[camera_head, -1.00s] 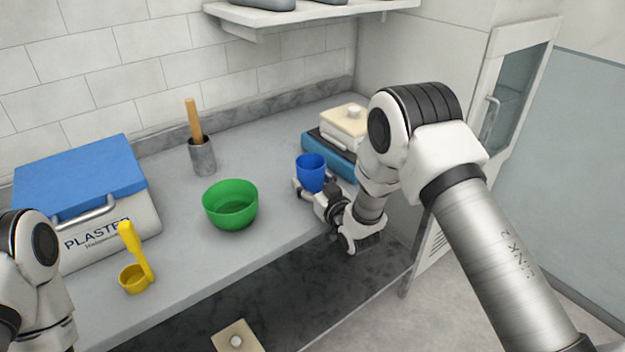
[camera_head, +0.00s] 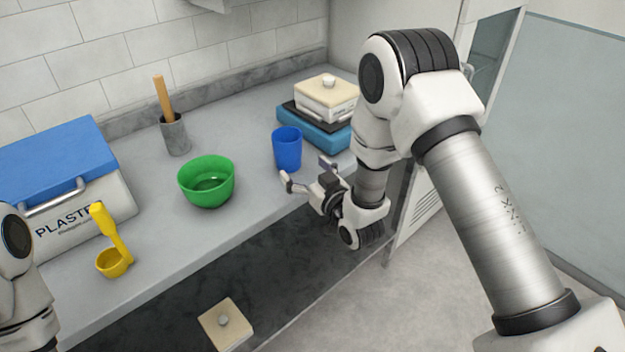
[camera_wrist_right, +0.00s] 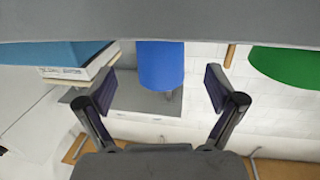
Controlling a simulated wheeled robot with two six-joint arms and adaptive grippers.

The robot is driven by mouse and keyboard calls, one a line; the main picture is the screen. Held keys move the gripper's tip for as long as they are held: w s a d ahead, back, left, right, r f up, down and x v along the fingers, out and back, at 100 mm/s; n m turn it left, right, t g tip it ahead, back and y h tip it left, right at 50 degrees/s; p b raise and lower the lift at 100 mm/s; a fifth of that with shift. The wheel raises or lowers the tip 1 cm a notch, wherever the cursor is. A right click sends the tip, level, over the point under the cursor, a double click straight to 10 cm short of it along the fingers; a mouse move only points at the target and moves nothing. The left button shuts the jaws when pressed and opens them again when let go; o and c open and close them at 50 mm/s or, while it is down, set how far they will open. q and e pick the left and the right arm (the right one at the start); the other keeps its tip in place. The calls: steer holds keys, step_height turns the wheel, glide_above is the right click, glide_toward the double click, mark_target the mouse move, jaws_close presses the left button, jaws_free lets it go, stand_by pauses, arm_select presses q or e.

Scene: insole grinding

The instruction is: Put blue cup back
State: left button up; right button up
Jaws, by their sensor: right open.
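The blue cup (camera_head: 287,148) stands upright on the grey counter, right of the green bowl and left of the blue device. In the head view my right gripper (camera_head: 306,173) is open and empty at the counter's front side, just in front of the cup and apart from it. In the right wrist view the cup (camera_wrist_right: 160,65) shows beyond the gap between the two spread fingers (camera_wrist_right: 160,88). Part of my left arm shows at the left edge of the head view, but its gripper is out of the picture.
A green bowl (camera_head: 207,184), yellow scoop (camera_head: 112,250), grey holder with a wooden stick (camera_head: 174,136) and plaster box (camera_head: 62,165) stand to the left. The blue device (camera_head: 318,133) carries a cream-lidded box (camera_head: 327,98). A cream lidded object (camera_head: 226,325) sits below the counter.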

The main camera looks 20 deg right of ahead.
steer(key=s+d+f+m+g+h, duration=0.15)
steer(key=s+f+g, duration=0.75)
steer(key=s+f, duration=1)
steer(key=s+d+f+g, duration=0.1)
steer(key=s+f+g, duration=0.3)
steer(key=s, duration=0.5)
steer(key=s+f+g+h, duration=0.1)
steer(key=s+f+g, duration=0.3)
steer(key=s, duration=0.6)
steer(key=shift+s+d+f+m, duration=0.2)
steer(key=shift+d+f+m, duration=0.2)
steer(key=shift+m, duration=0.05)
steer(key=shift+h, duration=0.25)
